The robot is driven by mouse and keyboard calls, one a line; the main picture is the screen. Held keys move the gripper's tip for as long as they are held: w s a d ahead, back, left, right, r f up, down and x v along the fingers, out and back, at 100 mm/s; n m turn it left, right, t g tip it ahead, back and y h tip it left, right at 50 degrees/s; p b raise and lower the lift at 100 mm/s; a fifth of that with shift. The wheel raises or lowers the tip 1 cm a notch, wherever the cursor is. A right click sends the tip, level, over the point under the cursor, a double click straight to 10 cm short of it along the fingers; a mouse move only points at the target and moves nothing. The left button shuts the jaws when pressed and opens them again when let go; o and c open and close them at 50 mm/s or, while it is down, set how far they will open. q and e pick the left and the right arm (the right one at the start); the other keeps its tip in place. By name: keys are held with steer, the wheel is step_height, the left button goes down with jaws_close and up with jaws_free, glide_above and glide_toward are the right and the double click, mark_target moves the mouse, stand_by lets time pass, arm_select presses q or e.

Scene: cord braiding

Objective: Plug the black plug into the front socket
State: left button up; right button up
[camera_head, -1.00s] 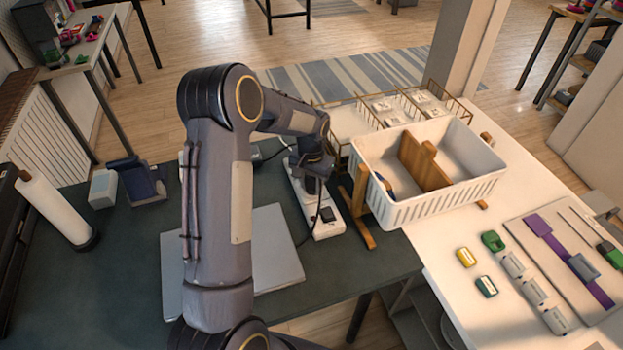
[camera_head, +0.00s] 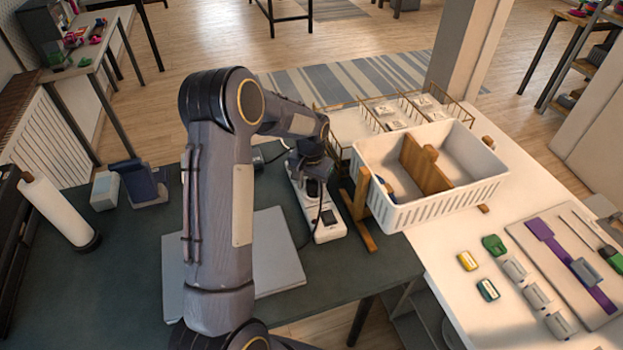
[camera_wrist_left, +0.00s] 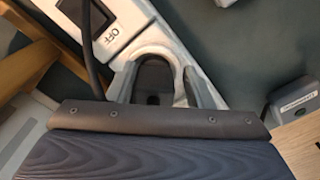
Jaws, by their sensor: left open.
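The white power strip (camera_head: 325,222) lies on the dark table top. It also shows in the left wrist view (camera_wrist_left: 138,16), with a dark switch (camera_wrist_left: 88,16) marked OFF. My left gripper (camera_head: 314,186) is over the far part of the strip, pointing down. In the left wrist view its jaws (camera_wrist_left: 158,88) are open on either side of a dark, rounded shape, which looks like the black plug (camera_wrist_left: 154,76). I cannot tell whether the plug sits in a socket. A black cord (camera_wrist_left: 88,45) runs past the jaws. The front socket cannot be made out. My right gripper is out of view.
A white basket (camera_head: 440,190) with a wooden divider stands right of the strip, with a wooden stand (camera_head: 362,215) between. A flat grey panel (camera_head: 272,262) lies left of the strip. A grey labelled block (camera_wrist_left: 296,98) is near the gripper.

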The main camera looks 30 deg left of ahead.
mark_target(314, 194)
arm_select(q)
steer(key=shift+d+f, duration=0.35)
steer(key=shift+f, duration=0.55)
steer(key=shift+d+f, duration=0.3)
steer(key=shift+f, duration=0.6)
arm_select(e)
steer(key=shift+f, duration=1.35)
arm_select(q)
steer(key=shift+r, duration=0.1)
steer(key=shift+r+p, duration=0.55)
steer(key=r+p, duration=0.2)
steer(key=r, duration=0.1)
steer(key=r+p, duration=0.2)
steer(key=r, duration=0.1)
steer(key=r+p, duration=0.2)
steer(key=r, duration=0.1)
steer(key=shift+s+a+r, duration=0.1)
steer(key=shift+a+r, duration=0.35)
steer(key=shift+r, duration=0.25)
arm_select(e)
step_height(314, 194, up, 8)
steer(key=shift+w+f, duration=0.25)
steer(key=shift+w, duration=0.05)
